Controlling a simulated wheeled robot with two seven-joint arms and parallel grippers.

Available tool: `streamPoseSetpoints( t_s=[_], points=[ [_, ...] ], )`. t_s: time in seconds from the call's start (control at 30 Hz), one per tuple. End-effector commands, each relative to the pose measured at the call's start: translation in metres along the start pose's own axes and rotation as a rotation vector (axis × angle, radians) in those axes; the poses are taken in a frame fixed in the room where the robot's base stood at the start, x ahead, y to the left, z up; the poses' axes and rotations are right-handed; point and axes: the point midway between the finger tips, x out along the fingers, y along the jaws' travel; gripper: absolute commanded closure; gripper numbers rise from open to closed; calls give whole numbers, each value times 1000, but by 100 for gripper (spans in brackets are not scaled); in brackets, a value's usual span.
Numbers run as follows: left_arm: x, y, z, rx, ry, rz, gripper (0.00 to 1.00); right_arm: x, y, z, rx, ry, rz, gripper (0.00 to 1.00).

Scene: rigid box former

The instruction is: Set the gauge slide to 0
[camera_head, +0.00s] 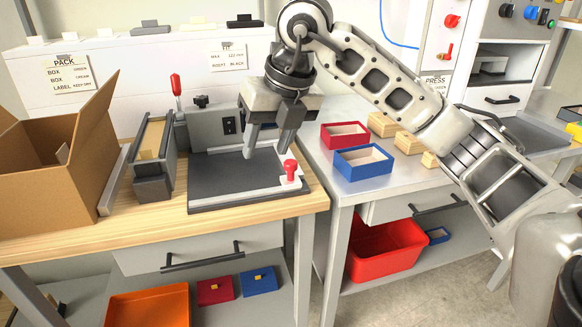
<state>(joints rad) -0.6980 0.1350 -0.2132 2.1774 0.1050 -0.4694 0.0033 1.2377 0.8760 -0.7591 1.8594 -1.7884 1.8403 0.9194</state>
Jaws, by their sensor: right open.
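The gauge station stands on the wooden bench, with a dark flat plate (225,176) edged in pale strips. A red knob (290,166) on a small white block sits at the plate's right end; it looks like the gauge slide. Its scale marks are too small to read. My right gripper (266,150) points down over the plate, just left of the red knob and apart from it. Its fingers are open with nothing between them. My left gripper is out of view.
A red-handled lever (176,86) and grey housing (208,126) stand behind the plate's left side. An open cardboard box (45,180) is at far left. Red (345,134) and blue (364,162) trays and wooden blocks (408,142) are on the right bench.

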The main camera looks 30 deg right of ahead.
Motion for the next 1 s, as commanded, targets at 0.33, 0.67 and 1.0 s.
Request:
streamPoseSetpoints(
  t_s=[0.33,0.67,1.0],
  points=[
    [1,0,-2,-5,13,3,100,-36,-59,20,161,-113,-244,54],
    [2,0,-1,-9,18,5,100,28,-75,26,157,-108,-242,54],
    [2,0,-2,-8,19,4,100,88,-89,32,155,-111,-239,54]
  ],
)
